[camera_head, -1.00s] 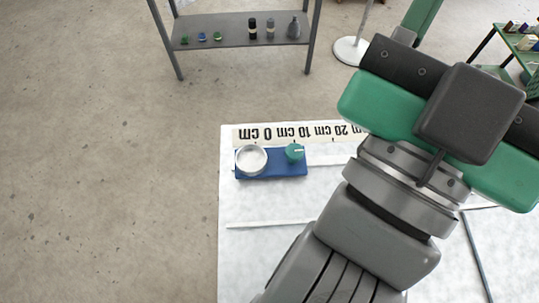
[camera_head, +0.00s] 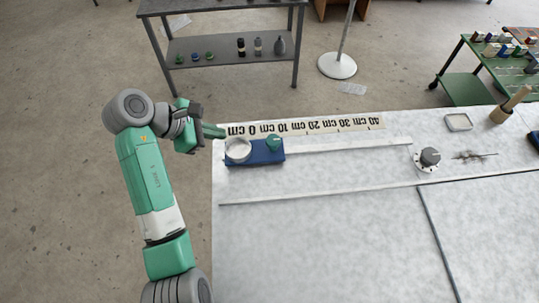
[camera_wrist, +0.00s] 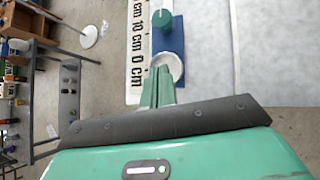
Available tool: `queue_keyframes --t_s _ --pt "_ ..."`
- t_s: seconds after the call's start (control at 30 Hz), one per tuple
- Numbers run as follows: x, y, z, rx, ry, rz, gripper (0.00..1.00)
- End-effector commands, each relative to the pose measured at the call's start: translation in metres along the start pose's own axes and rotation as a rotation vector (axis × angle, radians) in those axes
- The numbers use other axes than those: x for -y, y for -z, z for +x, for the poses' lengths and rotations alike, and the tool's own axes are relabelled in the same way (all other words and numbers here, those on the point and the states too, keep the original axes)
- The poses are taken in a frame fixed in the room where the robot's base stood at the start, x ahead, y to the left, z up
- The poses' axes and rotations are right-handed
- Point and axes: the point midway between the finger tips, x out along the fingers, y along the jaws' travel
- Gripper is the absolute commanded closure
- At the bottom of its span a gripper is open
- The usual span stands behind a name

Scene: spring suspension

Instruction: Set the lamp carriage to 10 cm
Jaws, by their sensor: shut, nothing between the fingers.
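The lamp carriage (camera_head: 264,153) is a blue block with a round white dish at its left and a green knob (camera_head: 273,143) at its right. It sits at the left end of the pale rail (camera_head: 350,146), beside the 0 to 10 cm part of the scale (camera_head: 325,125). I cannot read an exact mark. My gripper (camera_head: 216,132) is shut and empty just left of the carriage, near table height. In the wrist view, my fingertips (camera_wrist: 160,72) overlap the near edge of the white dish (camera_wrist: 170,67); I cannot tell if they touch it.
The rail is clear to the right up to a dark knob on a white dial (camera_head: 430,157). A small tray (camera_head: 459,122) and a wooden cylinder (camera_head: 500,115) stand further right. A grey shelf (camera_head: 225,48) with small bottles stands behind the table.

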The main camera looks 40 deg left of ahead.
Motion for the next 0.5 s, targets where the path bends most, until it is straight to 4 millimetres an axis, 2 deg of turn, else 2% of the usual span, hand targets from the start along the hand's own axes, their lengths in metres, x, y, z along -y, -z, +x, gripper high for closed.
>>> queue_keyframes --t_s 0.1,0.27,0.37,0.5 --pt "0.006 0.019 -0.009 0.022 0.066 -0.146 1.00" --pt "0.008 0.021 -0.006 0.023 0.075 -0.161 1.00" --pt "0.009 0.020 0.005 0.022 0.077 -0.161 1.00" --pt "0.011 0.019 0.034 0.022 0.077 -0.160 1.00"
